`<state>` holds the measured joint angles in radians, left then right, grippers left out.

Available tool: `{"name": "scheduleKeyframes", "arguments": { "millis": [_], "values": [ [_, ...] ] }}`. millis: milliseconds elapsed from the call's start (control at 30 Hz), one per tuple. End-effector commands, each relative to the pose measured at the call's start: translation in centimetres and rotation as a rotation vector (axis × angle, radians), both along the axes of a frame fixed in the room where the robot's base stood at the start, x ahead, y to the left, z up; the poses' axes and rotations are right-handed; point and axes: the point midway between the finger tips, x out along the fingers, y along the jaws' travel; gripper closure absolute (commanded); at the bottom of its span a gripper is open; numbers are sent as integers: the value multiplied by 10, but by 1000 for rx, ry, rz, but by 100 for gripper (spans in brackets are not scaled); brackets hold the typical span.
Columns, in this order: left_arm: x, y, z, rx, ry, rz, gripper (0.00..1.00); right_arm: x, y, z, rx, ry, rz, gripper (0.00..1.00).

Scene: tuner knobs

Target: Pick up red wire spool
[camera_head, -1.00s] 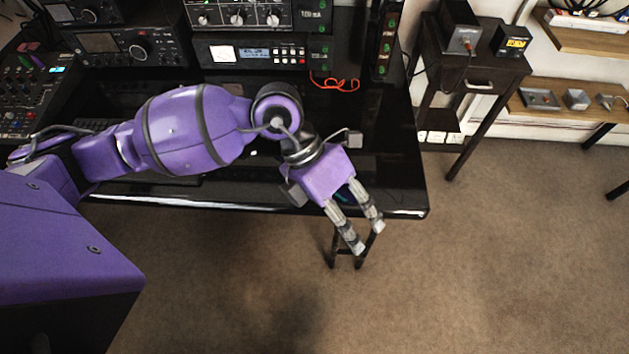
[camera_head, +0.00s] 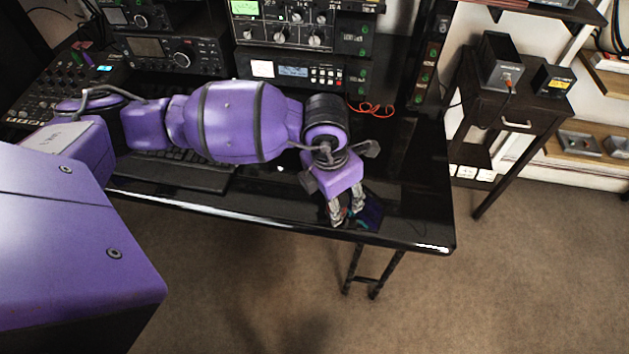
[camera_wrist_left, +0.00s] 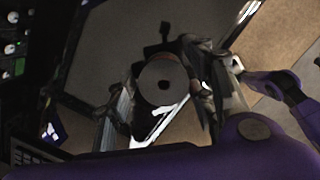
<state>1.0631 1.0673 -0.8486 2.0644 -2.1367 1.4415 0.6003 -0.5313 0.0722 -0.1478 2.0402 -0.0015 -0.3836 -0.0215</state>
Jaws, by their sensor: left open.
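A round grey-brown disc with a dark centre hole, seemingly the wire spool (camera_wrist_left: 161,82), shows end-on between the two fingers of my left gripper in the left wrist view. Its red colour hardly shows in this dim light. My left gripper (camera_head: 348,216) is open and points down at the front edge of the black desk in the head view. Its fingers stand on either side of the spool; I cannot tell whether they touch it. In the head view the spool is mostly hidden by the fingers. My right gripper is out of view.
The glossy black desk (camera_head: 415,220) has free room right of the gripper. A keyboard (camera_head: 185,172) lies under my left arm. Radio units (camera_head: 300,72) stand behind, with a loose red cable (camera_head: 372,109) in front. A small dark side table (camera_head: 515,110) stands at right.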

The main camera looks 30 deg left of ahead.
Motion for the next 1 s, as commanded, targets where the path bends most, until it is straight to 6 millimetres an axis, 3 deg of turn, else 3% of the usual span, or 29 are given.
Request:
{"name": "scheduleKeyframes", "arguments": {
  "millis": [233, 567, 1000],
  "values": [
    [2, -1, -1, -1, -4, -2, 53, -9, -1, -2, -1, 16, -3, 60],
    [2, -1, -1, -1, -4, -2, 96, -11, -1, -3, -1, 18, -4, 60],
    [3, -1, 7, -2, -7, -2, 96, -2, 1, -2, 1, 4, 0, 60]
  ]
}}
